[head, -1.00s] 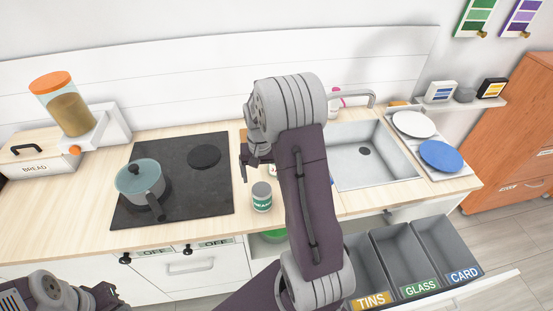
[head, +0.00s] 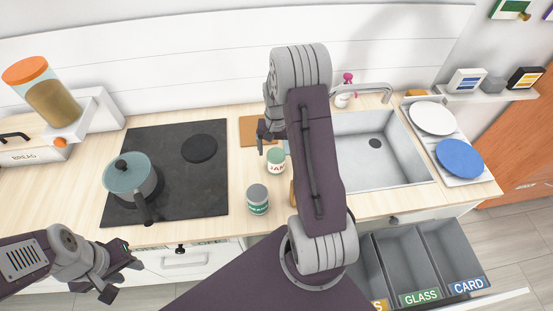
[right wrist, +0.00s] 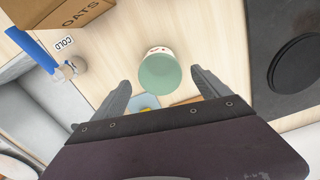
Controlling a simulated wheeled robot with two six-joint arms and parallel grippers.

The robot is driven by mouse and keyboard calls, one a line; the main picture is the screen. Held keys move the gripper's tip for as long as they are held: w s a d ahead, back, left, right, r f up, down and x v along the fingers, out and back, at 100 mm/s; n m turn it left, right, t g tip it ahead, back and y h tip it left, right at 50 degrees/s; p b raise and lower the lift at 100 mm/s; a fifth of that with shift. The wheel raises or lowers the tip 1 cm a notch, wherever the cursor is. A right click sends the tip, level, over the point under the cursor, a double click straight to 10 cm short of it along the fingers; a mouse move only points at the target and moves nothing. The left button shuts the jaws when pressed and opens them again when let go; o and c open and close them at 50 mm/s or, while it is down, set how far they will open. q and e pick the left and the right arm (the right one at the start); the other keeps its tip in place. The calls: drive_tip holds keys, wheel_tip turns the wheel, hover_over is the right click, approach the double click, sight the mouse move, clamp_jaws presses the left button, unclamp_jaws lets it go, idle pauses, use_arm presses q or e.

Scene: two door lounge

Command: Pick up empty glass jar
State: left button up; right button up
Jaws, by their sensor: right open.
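A small jar (head: 276,161) with a pale green top and a partly hidden label ending in "AM" stands upright on the wooden counter, beside my right arm. In the right wrist view its round pale green top (right wrist: 160,74) lies between the two finger lines, with gaps on both sides. I cannot tell whether it is empty. My right gripper (head: 264,140) is open, above and just behind the jar, and partly hidden by my arm. My left gripper (head: 120,278) is open and empty at the lower left, in front of the counter.
A green-labelled tin (head: 258,200) stands in front of the jar. A hob (head: 195,190) with a lidded pot (head: 131,180) is to the left, a sink (head: 400,170) to the right. An oats box (right wrist: 62,14) shows in the wrist view. An open drawer holds sorting bins (head: 415,265).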

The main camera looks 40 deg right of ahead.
sight(276, 154)
drive_tip(key=f, duration=0.2)
drive_tip(key=f+p, duration=0.1)
drive_tip(key=shift+s+a+f, duration=0.2)
drive_tip(key=shift+f, duration=0.4)
drive_tip(key=shift+w+d, duration=0.1)
drive_tip(key=shift+c, duration=0.4)
drive_tip(key=c, duration=1.5)
wheel_tip(276, 154, up, 10)
drive_tip(key=shift+r+b, duration=0.1)
drive_tip(key=shift+b, duration=0.7)
